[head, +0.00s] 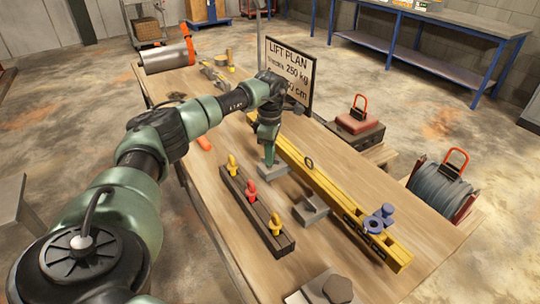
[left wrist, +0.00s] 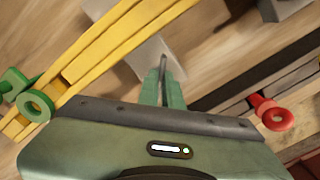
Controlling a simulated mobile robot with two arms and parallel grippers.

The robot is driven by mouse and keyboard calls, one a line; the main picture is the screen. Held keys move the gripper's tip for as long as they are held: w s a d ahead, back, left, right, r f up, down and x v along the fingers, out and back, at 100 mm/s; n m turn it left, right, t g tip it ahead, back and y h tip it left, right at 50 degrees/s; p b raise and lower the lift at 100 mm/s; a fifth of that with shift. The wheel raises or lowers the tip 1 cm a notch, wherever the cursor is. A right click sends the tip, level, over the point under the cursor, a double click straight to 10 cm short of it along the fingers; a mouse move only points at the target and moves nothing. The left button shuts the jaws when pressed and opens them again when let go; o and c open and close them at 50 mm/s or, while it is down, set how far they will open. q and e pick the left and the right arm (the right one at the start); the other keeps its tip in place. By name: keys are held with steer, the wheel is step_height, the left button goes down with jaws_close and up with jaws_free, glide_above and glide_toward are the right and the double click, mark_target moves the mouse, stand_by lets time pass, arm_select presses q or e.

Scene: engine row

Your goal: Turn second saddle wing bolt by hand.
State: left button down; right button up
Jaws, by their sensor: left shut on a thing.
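My left gripper (head: 269,160) points down over a grey saddle block (head: 274,172) on the bench, between the yellow beam and the dark rack. In the left wrist view my gripper (left wrist: 163,75) is shut on a slim dark part, which looks like the saddle's wing bolt (left wrist: 163,61). The fingers hide most of it, so its wings and colour cannot be told. The same grey saddle (left wrist: 140,60) lies under the fingertips. Another saddle (head: 311,209) stands nearer, and a third grey block (head: 312,291) with a dark knob is at the front. My right gripper is not in view.
A dark rack (head: 262,222) holds yellow, red and yellow winged pieces beside the gripper. The long yellow beam (head: 325,187) runs along the other side, with a blue fitting (head: 379,219) near its end. A lift plan sign (head: 290,72) stands behind my wrist.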

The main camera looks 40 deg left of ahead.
arm_select(q)
steer(key=m, duration=0.4)
steer(key=shift+w+a+r+m, duration=0.1)
steer(key=shift+w+r+m, duration=0.1)
steer(key=shift+r+m, duration=0.1)
steer(key=m, duration=0.4)
steer(key=shift+m, duration=0.3)
steer(key=c, duration=1.6)
jaws_free()
steer(key=shift+s, duration=0.15)
steer(key=shift+f, duration=0.1)
step_height(320, 180, up, 8)
steer(key=shift+f+b, duration=0.1)
steer(key=shift+b, duration=0.75)
